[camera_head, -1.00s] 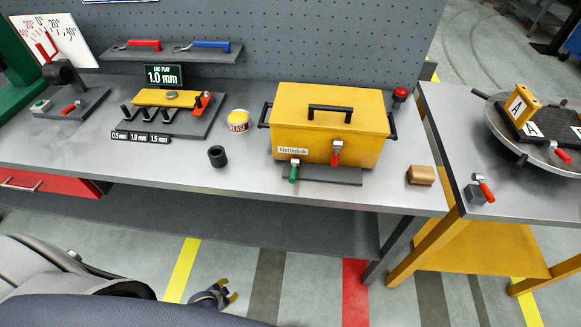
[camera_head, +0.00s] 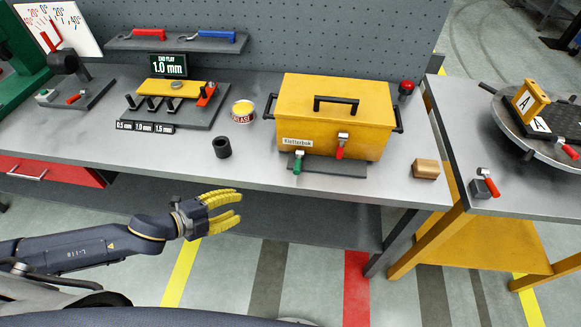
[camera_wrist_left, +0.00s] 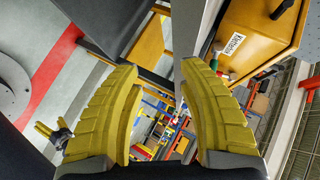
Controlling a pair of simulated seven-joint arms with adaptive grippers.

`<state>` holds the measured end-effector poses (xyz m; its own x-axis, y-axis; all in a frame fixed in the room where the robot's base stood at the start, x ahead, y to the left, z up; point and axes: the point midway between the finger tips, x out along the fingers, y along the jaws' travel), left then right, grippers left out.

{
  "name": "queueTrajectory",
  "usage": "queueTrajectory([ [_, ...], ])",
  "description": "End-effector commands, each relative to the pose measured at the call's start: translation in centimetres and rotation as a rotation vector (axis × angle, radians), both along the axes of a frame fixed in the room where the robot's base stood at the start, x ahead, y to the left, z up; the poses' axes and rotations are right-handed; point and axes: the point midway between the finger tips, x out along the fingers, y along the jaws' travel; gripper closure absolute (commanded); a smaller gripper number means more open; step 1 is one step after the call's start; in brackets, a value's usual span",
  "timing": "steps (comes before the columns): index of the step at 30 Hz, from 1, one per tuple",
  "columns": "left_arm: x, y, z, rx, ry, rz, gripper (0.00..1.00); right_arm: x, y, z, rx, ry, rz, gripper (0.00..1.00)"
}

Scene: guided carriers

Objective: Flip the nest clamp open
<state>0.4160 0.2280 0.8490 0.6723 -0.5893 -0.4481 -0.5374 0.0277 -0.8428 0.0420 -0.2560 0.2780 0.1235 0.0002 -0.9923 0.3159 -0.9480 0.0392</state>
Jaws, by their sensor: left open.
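Several small clamps show in the head view, and I cannot tell for sure which is the nest clamp. One red-handled clamp (camera_head: 75,98) lies on the dark fixture (camera_head: 88,92) at the far left, beside a dark cylinder. Another red lever (camera_head: 207,95) stands at the right end of the yellow bar on the gauge fixture (camera_head: 214,116). My left gripper (camera_head: 236,208) is open and empty in front of the bench edge, away from both. Its yellow fingers stand apart in the wrist view (camera_wrist_left: 160,68). A small yellow-fingered gripper (camera_wrist_left: 50,132), apparently my right, shows there at the left edge.
A yellow toolbox (camera_head: 335,110) with red and green latches stands mid-bench. A grease tin (camera_head: 243,111), a black ring (camera_head: 222,147) and a brown block (camera_head: 426,169) are near it. Another red-handled clamp (camera_head: 487,183) sits on the right table. The front left bench top is clear.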

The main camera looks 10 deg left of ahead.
Motion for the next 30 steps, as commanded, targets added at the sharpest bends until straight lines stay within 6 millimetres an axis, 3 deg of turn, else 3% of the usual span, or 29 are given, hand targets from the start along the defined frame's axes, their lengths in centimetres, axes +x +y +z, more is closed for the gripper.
queueTrajectory([
  [3,-0.5,-2.7,4.6,0.036,-0.141,-0.088,0.60,0.0,0.0,0.0,0.000,0.000,0.000,0.16],
  [6,-0.4,-4.3,7.6,0.075,-0.265,-0.135,0.60,0.0,0.0,0.0,0.000,0.000,0.000,0.16],
  [10,-0.2,-5.3,9.7,0.107,-0.358,-0.161,0.60,0.0,0.0,0.0,0.000,0.000,0.000,0.16],
  [20,1.7,-7.1,9.6,0.115,-0.383,-0.164,0.60,-0.1,0.0,0.0,0.000,0.001,0.000,0.16],
  [30,5.4,-10.7,8.2,0.114,-0.381,-0.165,0.60,-0.1,0.0,0.0,0.001,0.001,0.001,0.16],
])
